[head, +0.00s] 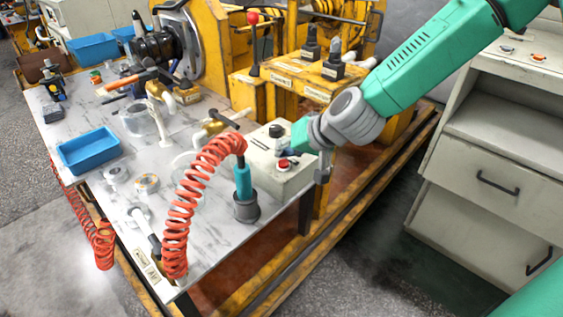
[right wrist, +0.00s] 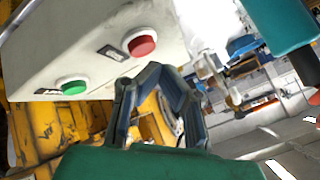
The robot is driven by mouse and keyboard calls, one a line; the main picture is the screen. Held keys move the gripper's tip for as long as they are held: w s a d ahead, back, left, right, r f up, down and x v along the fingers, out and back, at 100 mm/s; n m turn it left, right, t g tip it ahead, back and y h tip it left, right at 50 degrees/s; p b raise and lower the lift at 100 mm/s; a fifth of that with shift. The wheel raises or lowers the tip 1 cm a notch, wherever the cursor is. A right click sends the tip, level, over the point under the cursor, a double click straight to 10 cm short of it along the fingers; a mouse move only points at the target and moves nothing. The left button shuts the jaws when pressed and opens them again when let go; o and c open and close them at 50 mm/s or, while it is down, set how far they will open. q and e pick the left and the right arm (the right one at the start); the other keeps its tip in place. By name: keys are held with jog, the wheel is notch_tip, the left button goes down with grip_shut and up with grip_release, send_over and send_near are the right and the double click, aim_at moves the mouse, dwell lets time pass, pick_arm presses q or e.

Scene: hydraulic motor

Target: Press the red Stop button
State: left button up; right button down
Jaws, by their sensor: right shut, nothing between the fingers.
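The red button (head: 284,164) sits on the pale control box (head: 262,180) at the near right corner of the table. In the right wrist view the red button (right wrist: 142,42) stands out from the box face, beside a green button (right wrist: 73,87). My right gripper (head: 288,153) is shut and empty, with its tips right by the red button in the head view. In the right wrist view its closed fingertips (right wrist: 153,70) lie just below the red button. I cannot tell whether they touch it. The green button is hard to make out in the head view. My left gripper is not in view.
A teal tool (head: 243,182) on a red coiled hose (head: 178,215) stands just left of the box. A black knob (head: 276,131) rises on the box. Yellow machinery (head: 325,80) stands behind. A drawer cabinet (head: 490,160) is at right, across open floor.

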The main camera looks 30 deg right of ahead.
jog(key=shift+d+f, duration=0.5)
jog(key=shift+d, duration=0.3)
jog(key=shift+a+r, duration=0.1)
jog(key=shift+a, duration=0.4)
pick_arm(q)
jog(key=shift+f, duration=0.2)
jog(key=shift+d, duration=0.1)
pick_arm(e)
jog(key=shift+d, duration=0.15)
jog(key=shift+d+f+b, duration=0.25)
jog(key=shift+f+b, duration=0.05)
jog(key=shift+f, duration=0.05)
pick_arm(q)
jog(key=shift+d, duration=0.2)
pick_arm(e)
jog(key=shift+s, duration=0.1)
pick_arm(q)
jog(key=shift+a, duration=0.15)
pick_arm(e)
jog(key=shift+a, duration=0.25)
jog(key=shift+r, duration=0.2)
pick_arm(q)
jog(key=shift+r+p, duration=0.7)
jog(key=shift+p, duration=0.05)
pick_arm(e)
jog(key=shift+a+r, duration=0.2)
jog(key=shift+r, duration=0.4)
